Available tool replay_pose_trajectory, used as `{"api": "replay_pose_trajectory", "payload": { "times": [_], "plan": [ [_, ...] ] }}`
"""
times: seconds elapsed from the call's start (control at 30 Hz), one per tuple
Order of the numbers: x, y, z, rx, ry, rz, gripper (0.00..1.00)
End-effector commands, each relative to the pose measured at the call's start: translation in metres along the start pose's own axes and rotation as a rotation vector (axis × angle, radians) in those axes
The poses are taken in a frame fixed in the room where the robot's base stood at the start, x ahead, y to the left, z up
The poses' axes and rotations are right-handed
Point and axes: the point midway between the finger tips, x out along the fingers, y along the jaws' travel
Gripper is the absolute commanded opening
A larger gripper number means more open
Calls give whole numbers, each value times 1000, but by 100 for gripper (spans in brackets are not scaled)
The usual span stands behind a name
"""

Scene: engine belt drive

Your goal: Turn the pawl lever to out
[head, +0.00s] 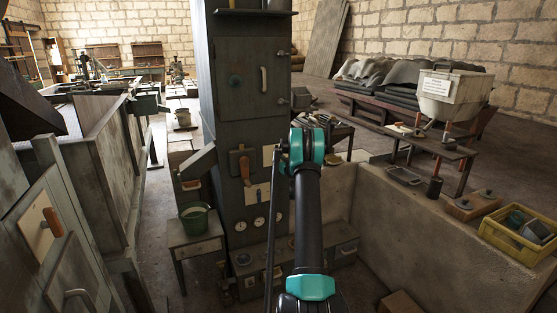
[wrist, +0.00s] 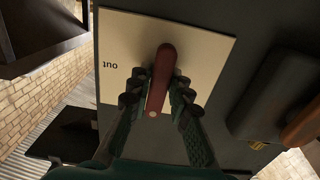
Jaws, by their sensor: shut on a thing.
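The pawl lever (wrist: 161,80) is a red-brown handle on a cream plate (wrist: 210,50) in the wrist view. It stands nearly upright in that picture, its top leaning slightly right, with a small pale round spot at its lower end. The word OUT (wrist: 110,65) appears upside down on the plate, left of the lever and apart from it. My gripper (wrist: 160,90) is shut on the lever, one finger on each side. In the head view a cream plate (head: 268,155) shows beside my arm on the dark column; my arm hides the lever and the fingertips.
An orange handle (head: 244,166) is on the dark column (head: 225,130) left of the plate. Gauges (head: 241,226) sit below it. A green bucket (head: 194,219) stands on a small table at the left. A low wall (head: 440,230) runs along the right.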

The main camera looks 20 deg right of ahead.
Motion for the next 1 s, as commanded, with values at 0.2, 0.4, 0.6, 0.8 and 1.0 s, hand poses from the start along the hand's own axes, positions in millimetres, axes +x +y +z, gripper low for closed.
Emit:
{"api": "replay_pose_trajectory", "payload": {
  "times": [0.2, 0.4, 0.6, 0.8, 1.0],
  "plan": [
    [0, 0, 0, 68, 0, 0, 0],
    [0, -1, 0, 207, -1, -1, 0],
    [0, -2, 0, 393, -1, -1, 0],
    [0, -2, 0, 584, -1, -1, 0],
    [0, -3, -1, 773, -1, 0, 0]
  ]
}}
